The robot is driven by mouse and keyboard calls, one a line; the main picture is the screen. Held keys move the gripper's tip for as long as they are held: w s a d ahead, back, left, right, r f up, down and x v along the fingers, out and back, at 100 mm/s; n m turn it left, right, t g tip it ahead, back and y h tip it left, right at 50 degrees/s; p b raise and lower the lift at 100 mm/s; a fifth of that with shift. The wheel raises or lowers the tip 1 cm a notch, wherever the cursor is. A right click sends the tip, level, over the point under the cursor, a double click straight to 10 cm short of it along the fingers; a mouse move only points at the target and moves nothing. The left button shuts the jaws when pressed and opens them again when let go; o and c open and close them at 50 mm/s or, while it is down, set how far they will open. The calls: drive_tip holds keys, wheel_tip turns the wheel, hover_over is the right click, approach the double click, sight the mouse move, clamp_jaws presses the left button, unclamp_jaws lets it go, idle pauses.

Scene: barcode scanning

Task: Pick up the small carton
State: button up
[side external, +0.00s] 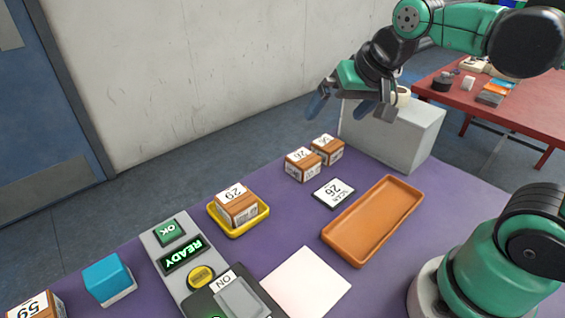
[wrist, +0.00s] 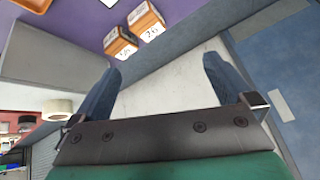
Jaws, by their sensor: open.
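Several small brown-and-white cartons with number labels are on the purple table. Two stand side by side at the back: one labelled 26 (side external: 303,164) and one beside it (side external: 327,149) whose number is hard to read. Both show at the top of the wrist view, one at left (wrist: 121,43) and one at right (wrist: 146,20). A carton labelled 29 (side external: 237,206) sits in a yellow tray (side external: 242,229). One labelled 59 (side external: 37,306) is cut off at the lower left. My gripper (side external: 342,108) is open and empty, raised above the table's back edge, apart from every carton.
A card reading SCAN 26 (side external: 334,192) lies in front of the back cartons. An orange tray (side external: 372,222) is empty. A grey console with a READY display (side external: 184,254), a blue-topped block (side external: 108,278) and a white sheet (side external: 306,283) are nearer. A grey box (side external: 408,135) stands behind.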

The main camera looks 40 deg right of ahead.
drive_tip(key=f+n, duration=0.1)
drive_tip(key=s+a+f+n, duration=0.1)
drive_tip(key=f+n, duration=0.1)
drive_tip(key=a+f+n, duration=0.1)
drive_tip(key=f+n, duration=0.1)
drive_tip(key=shift+s+a+t+y, duration=0.1)
drive_tip(key=shift+s+t+y, duration=0.1)
drive_tip(key=shift+t+y, duration=0.2)
drive_tip(key=g, duration=0.7)
hover_over(328, 142)
drive_tip(key=shift+n, duration=0.4)
drive_tip(key=f, duration=0.6)
drive_tip(key=shift+a+f, duration=0.1)
drive_tip(key=shift+a, duration=0.2)
drive_tip(key=shift+d+f, duration=0.25)
drive_tip(key=shift+f, duration=0.4)
wheel_tip(328, 142, down, 5)
